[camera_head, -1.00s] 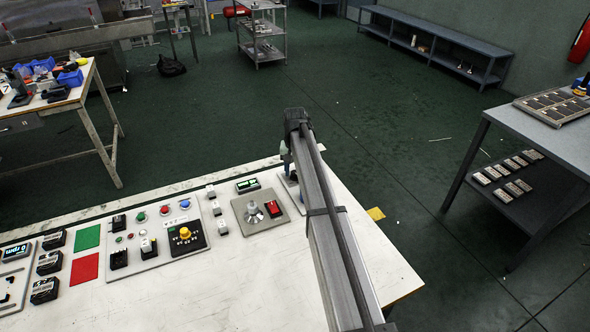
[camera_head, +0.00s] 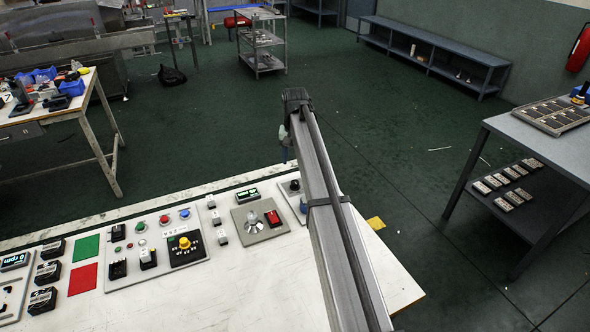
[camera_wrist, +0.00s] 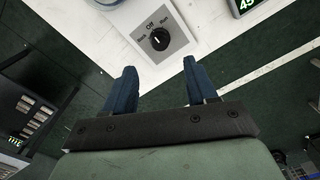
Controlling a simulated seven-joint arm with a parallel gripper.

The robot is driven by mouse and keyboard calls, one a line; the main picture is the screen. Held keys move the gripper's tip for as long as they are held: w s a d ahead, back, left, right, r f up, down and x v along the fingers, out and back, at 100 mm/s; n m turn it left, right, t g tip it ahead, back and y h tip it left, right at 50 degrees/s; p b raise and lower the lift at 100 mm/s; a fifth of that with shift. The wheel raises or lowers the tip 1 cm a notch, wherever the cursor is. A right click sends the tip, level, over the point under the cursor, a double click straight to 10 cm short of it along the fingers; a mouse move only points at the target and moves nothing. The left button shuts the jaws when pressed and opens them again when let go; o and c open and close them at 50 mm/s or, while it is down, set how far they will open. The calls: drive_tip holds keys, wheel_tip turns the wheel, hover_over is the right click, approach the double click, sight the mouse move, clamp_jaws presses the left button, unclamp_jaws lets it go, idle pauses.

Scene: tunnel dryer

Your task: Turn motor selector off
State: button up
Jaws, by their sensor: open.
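The motor selector is a black rotary knob (camera_wrist: 158,39) on a pale square plate (camera_wrist: 172,55), with "Off" and "Run" among its printed labels. The knob has a small white mark, but I cannot tell for sure which label it points to. In the head view the knob (camera_head: 295,185) shows at the right end of the panel row, with its plate partly behind my arm. My gripper (camera_wrist: 160,65) is open and empty in the wrist view. Its two blue fingers point toward the knob, one to either side, apart from it. In the head view my arm mostly hides the gripper.
A plate with a grey knob and a red switch (camera_head: 272,217) lies left of the selector. A green-lit display (camera_head: 246,195) stands behind that plate. A yellow knob (camera_head: 184,243) and several buttons are farther left. The white tabletop (camera_head: 240,285) in front is clear.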

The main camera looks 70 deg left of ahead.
drive_tip(key=shift+r, duration=2.1)
